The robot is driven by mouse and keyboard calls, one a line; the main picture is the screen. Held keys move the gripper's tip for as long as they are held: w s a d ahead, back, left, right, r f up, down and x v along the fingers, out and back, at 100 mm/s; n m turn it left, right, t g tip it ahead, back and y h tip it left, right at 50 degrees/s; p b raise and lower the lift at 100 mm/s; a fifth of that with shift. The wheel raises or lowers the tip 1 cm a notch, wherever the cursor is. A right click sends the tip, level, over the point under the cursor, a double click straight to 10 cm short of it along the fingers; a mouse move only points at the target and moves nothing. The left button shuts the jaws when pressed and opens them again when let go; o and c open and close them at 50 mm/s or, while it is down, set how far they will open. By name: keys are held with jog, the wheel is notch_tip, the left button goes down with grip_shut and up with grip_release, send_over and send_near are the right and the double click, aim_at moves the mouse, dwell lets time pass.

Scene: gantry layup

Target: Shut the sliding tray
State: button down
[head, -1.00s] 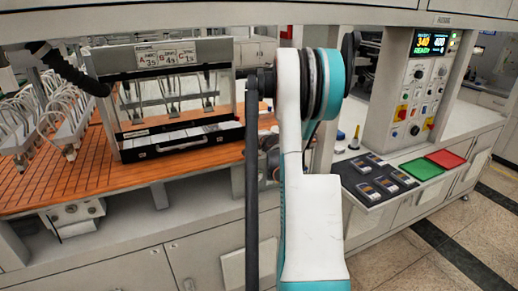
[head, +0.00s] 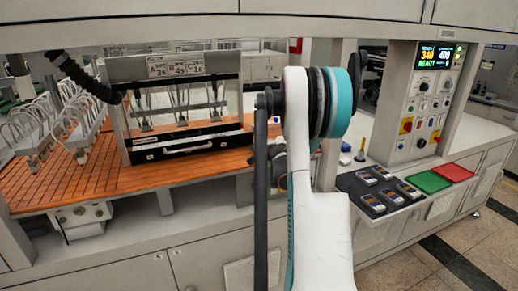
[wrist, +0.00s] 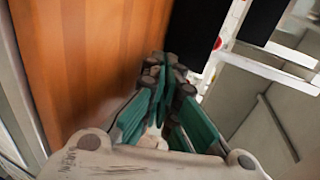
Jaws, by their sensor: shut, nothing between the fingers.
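The sliding tray (head: 187,148) is a dark drawer with a pale bar handle at the foot of the clear-fronted cabinet (head: 175,68) in the head view. Its front sits close under the clear panel, and its inside does not show. Whether it is fully flush I cannot tell. My gripper (wrist: 168,64) is shut and empty in the wrist view, above or beside the orange-brown worktop. In the head view my arm hides most of the gripper, to the right of the tray. Contact with the tray cannot be seen.
The orange slatted worktop (head: 80,187) runs under the cabinet. White racks (head: 45,125) and a black hose (head: 82,75) stand left. On the right are a dark mat (head: 350,186) with small devices, a green pad (head: 427,182), a red pad (head: 453,172) and a control panel (head: 424,100).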

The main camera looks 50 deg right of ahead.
jog(key=p+v, duration=0.1)
jog(key=v, duration=0.7)
jog(key=shift+s+r, duration=0.1)
jog(key=shift+r, duration=0.05)
jog(key=shift+v, duration=0.85)
